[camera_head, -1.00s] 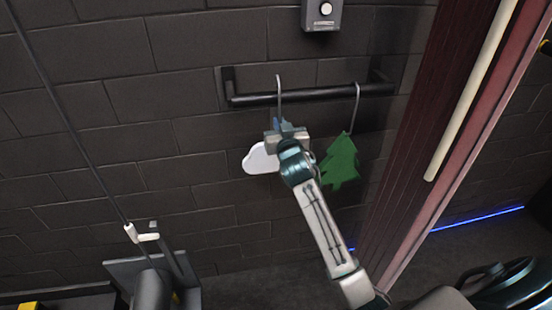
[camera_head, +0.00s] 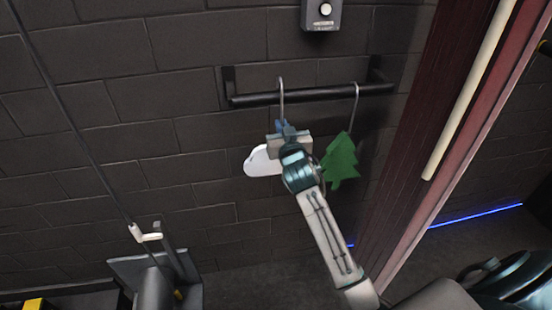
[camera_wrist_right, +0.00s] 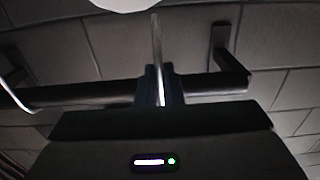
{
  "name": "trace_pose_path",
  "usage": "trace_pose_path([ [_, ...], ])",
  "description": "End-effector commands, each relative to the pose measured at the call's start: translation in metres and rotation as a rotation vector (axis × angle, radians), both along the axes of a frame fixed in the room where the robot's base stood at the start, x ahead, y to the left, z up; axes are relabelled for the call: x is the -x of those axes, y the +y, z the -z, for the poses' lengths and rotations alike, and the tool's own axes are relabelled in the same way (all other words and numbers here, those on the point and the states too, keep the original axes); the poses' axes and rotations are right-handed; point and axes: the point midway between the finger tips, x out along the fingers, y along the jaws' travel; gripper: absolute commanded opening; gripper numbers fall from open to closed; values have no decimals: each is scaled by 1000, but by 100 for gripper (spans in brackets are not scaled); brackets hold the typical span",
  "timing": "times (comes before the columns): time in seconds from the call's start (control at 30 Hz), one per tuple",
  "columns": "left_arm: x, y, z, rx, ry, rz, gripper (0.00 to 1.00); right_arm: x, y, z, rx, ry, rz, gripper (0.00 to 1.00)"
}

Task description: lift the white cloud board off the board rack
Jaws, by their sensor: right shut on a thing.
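The white cloud board (camera_head: 261,163) shows in the head view below the left part of the black board rack (camera_head: 318,96), partly hidden behind my right gripper. Its thin hook (camera_head: 281,90) stands up beside the bar, with its top above the bar. I cannot tell whether the hook's end is clear of it. My right gripper (camera_head: 286,134) is shut on the hook stem. In the right wrist view the stem (camera_wrist_right: 157,50) runs between the fingers, with a white edge of the board (camera_wrist_right: 135,3) at the top.
A green tree board (camera_head: 340,160) hangs from the rack on its own hook, close to the right of my gripper. A button box (camera_head: 321,14) is on the brick wall above. A dark red panel (camera_head: 415,110) stands to the right. The wall left of the cloud is clear.

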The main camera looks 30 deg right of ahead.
Motion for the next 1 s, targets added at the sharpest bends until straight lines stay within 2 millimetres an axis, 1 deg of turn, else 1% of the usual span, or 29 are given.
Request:
trace_pose_path([
  [0.03,0,0,-2,0,0,0,36,4,1,-2,1,-3,-1,0],
  [1.0,-1,0,-14,0,-1,0,36,76,20,-2,1,-3,0,0],
])
